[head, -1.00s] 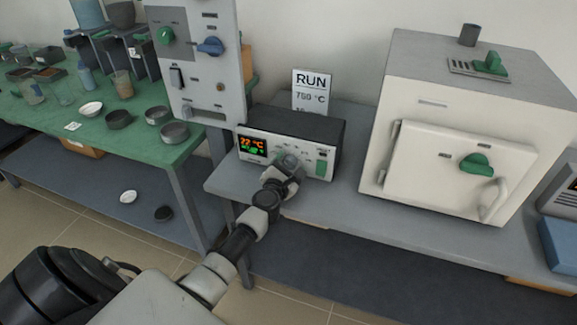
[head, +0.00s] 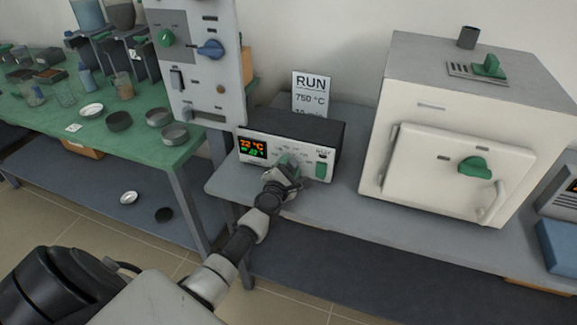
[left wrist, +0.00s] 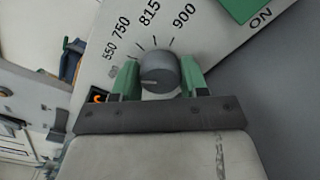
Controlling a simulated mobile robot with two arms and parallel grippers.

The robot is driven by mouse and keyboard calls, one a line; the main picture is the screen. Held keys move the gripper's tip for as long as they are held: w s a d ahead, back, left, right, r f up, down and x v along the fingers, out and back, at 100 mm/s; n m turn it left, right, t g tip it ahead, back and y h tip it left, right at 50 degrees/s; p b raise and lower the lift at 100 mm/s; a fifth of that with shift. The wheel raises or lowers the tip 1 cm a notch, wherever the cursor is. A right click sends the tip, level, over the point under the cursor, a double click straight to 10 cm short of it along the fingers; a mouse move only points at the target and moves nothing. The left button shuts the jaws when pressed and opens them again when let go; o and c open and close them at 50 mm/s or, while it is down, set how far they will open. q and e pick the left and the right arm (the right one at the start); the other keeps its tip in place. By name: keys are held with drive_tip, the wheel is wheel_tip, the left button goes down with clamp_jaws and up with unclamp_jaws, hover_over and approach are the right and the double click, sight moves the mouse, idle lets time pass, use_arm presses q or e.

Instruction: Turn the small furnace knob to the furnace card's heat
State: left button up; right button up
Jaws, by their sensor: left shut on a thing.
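The grey round knob (left wrist: 158,70) is on the control box (head: 325,140); in the left wrist view, printed marks 550, 750, 815 and 900 fan out around it. A pale pointer mark shows on the knob's lower left, short of 550. My left gripper (left wrist: 159,78) is shut on the knob, one green finger on each side. In the head view the gripper (head: 287,168) covers the knob. The card (head: 312,93) behind the box reads RUN and 750 °C; its lowest line is partly hidden. My right gripper is not in view.
The box's display (head: 252,148) reads about 22 °C above a green line. A green switch (head: 321,170) is right of the knob. A white furnace (head: 455,145) stands to the right, a tall panel (head: 195,75) to the left.

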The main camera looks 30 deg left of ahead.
use_arm(q)
drive_tip(key=m+p, duration=0.1)
drive_tip(key=m, duration=0.3)
drive_tip(key=shift+m, duration=0.3)
drive_tip(key=shift+f+m+p, duration=0.15)
drive_tip(key=shift+m+p, duration=0.25)
drive_tip(key=shift+m, duration=1.6)
drive_tip(key=o, duration=0.9)
drive_tip(key=shift+s, duration=0.1)
drive_tip(key=p+v, duration=0.1)
drive_tip(key=v, duration=0.9)
drive_tip(key=shift+s, duration=0.3)
drive_tip(key=shift+d+m, duration=0.1)
drive_tip(key=shift+m, duration=0.2)
